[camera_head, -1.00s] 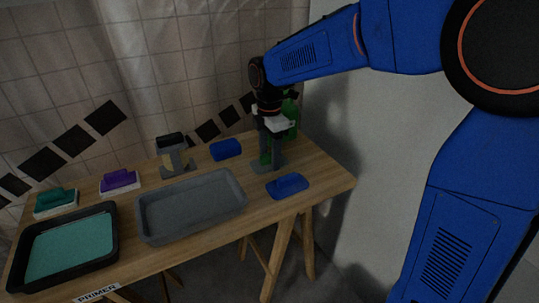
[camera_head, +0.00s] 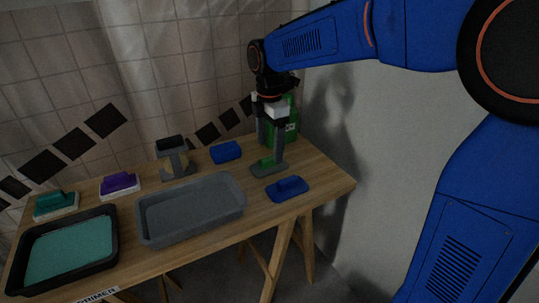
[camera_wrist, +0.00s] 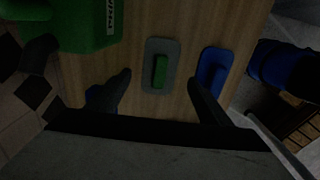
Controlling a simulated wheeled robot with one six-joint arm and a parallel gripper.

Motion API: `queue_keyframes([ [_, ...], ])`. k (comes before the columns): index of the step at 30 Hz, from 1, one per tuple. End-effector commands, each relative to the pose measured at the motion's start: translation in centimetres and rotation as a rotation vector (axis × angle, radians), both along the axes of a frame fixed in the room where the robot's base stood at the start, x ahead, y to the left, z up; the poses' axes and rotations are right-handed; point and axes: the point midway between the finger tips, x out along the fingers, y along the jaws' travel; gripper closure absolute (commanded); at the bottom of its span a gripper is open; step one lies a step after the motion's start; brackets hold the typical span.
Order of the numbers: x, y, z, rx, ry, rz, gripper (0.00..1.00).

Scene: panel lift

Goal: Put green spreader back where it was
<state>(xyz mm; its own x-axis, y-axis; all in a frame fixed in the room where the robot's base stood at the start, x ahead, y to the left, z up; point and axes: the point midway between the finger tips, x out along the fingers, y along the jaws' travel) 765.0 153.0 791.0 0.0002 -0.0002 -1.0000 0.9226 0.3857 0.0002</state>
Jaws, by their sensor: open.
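The green spreader, a grey rounded plate with a green grip, lies flat on the wooden table near its right end (camera_head: 268,170). In the wrist view its plate (camera_wrist: 160,84) and green grip show whole, between the lines of my two fingers. My gripper (camera_head: 271,150) points down over the spreader, its fingers spread and empty. In the wrist view my gripper (camera_wrist: 162,85) is open, and the fingers look clear of the plate. The head view does not show the exact height of the fingertips above it.
A blue spreader (camera_head: 288,189) lies close in front. A green canister (camera_head: 292,128) stands close behind my gripper.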

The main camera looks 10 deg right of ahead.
Motion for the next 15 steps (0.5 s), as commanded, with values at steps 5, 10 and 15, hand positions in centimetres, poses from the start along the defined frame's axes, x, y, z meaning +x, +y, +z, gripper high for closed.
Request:
queue_keyframes([
  [5, 0.1, 0.0, 3.4, 0.001, -0.002, 0.0, 0.27],
  [10, 0.0, 0.0, 5.7, 0.0, -0.001, 0.0, 0.27],
  [15, 0.0, 0.0, 6.8, 0.0, -0.001, 0.0, 0.27],
])
